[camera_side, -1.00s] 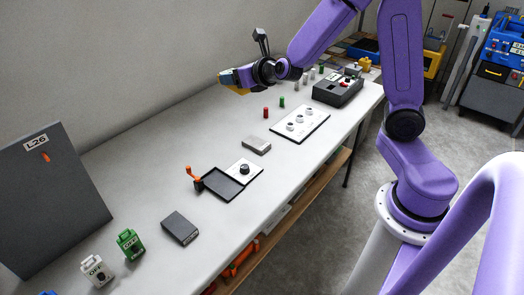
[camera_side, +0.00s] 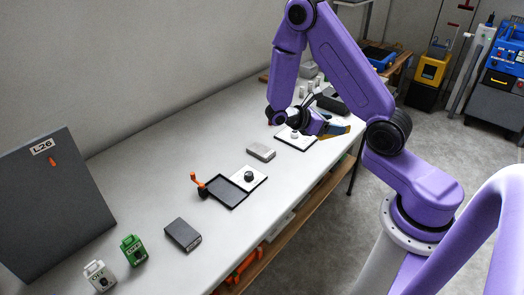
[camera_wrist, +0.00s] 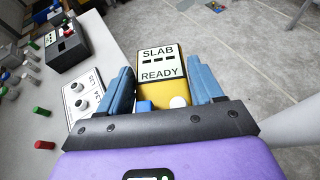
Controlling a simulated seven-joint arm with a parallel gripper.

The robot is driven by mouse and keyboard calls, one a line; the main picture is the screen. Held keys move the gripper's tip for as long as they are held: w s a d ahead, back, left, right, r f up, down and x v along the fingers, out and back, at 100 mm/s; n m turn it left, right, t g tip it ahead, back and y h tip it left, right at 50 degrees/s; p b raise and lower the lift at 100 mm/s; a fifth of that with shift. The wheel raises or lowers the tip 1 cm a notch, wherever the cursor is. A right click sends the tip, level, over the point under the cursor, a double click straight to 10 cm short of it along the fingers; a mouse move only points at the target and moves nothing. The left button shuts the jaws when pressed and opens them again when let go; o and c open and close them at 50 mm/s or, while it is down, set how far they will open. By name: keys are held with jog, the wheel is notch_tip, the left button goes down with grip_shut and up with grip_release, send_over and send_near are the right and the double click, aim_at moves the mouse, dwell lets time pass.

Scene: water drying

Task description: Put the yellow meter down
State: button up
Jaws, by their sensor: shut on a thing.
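The yellow meter (camera_wrist: 172,96) is between my gripper's blue fingers in the wrist view. Its white face reads "SLAB" and "READY" with dashes between. My gripper (camera_wrist: 162,84) is shut on it. In the side view my gripper (camera_side: 328,127) is at the far part of the bench, by the white panel with knobs (camera_side: 296,141). The meter (camera_side: 343,131) shows there only as a small yellow edge, held near the bench's front edge. In the wrist view, floor shows beyond the meter. I see no contact between it and the bench.
Nearer on the bench are a grey block (camera_side: 261,152), a black tray (camera_side: 227,192) and an orange lever (camera_side: 196,181). Bare bench lies along the wall.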

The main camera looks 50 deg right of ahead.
jog(key=s+a+f+m+g+y, duration=0.2)
jog(key=s+a+m+g+y, duration=0.5)
jog(key=s+a+m+y, duration=0.5)
jog(key=w+a+r+m+t+y, duration=0.1)
jog(key=w+a+m+t+y, duration=0.15)
jog(key=a+m+y, duration=0.5)
jog(key=w+a+r+m+t+y, duration=0.1)
jog(key=w+a+m+t+y, duration=0.45)
jog(key=w+m+t, duration=0.5)
jog(key=w+d+m+t+h, duration=0.5)
jog(key=w+d+m+t, duration=0.45)
jog(key=m+t, duration=0.25)
jog(key=d+f+m+t+h, duration=0.2)
jog(key=d+f+m+h, duration=0.1)
jog(key=d+m+h, duration=0.4)
jog(key=shift+h, duration=0.4)
jog(key=w+d+f, duration=0.1)
jog(key=w+f, duration=0.2)
jog(key=w, duration=0.1)
jog(key=w+d+f, duration=0.2)
jog(key=w+f, duration=0.1)
jog(key=w, duration=0.1)
jog(key=w+d+f, duration=0.2)
jog(key=w+f, duration=0.1)
jog(key=w, duration=0.2)
jog(key=shift+w+d+f, duration=0.1)
jog(key=shift+d+f, duration=0.1)
jog(key=shift+f, duration=0.1)
jog(key=shift+w+f, duration=0.1)
jog(key=shift+f, duration=1.5)
